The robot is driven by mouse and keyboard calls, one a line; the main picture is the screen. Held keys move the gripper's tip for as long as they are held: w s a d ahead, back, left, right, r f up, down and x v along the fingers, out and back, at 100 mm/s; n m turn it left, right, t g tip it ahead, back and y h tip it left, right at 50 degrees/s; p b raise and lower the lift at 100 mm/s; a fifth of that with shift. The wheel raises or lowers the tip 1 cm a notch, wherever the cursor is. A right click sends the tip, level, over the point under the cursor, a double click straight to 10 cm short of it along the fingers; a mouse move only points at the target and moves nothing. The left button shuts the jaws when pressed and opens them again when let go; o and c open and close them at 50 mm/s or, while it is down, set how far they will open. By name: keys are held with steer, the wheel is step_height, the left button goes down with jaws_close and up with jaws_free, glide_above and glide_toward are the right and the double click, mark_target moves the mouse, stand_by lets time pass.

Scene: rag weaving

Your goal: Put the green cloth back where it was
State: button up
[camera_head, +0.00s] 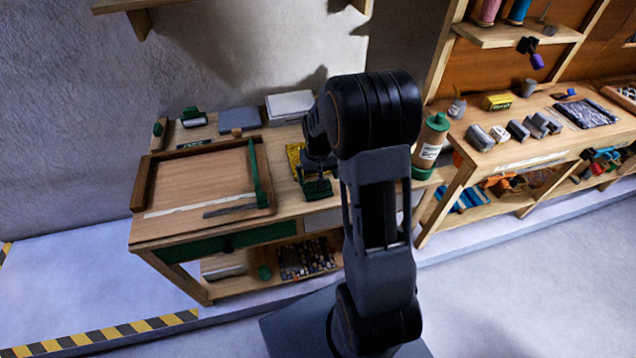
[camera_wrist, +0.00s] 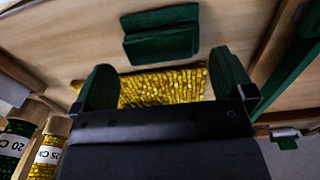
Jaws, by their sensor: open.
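The dark green cloth (camera_wrist: 160,36) lies folded on the wooden tabletop, at the top middle of the wrist view. A yellow woven piece (camera_wrist: 165,84) lies beside it with a narrow gap. My gripper (camera_wrist: 163,70) is open and empty, its green fingers spread on either side of the yellow piece and short of the green cloth. In the head view my gripper (camera_head: 318,165) is over the right part of the left bench (camera_head: 165,232), and what seems to be the cloth shows just in front of it. The yellow piece is partly hidden behind my arm there.
A wooden frame with a green bar (camera_head: 257,172) stands left of my gripper. A large green-capped bottle (camera_head: 431,145) stands to the right, and small labelled jars (camera_wrist: 48,150) show at lower left in the wrist view. A grey pad and white block (camera_head: 290,106) lie behind.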

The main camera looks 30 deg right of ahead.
step_height(320, 180, up, 8)
steer(key=s+a+r+t, duration=0.1)
steer(key=s+a+r, duration=0.1)
steer(key=s, duration=0.3)
steer(key=s+a+r+n+t, duration=0.1)
steer(key=s+a+r, duration=0.2)
steer(key=s+a, duration=0.1)
steer(key=s+a+r+n+t, duration=0.1)
steer(key=s+a+r, duration=0.1)
steer(key=s, duration=0.5)
steer(key=shift+a+r+t, duration=0.3)
steer(key=shift+a+t, duration=0.1)
steer(key=shift+a, duration=0.5)
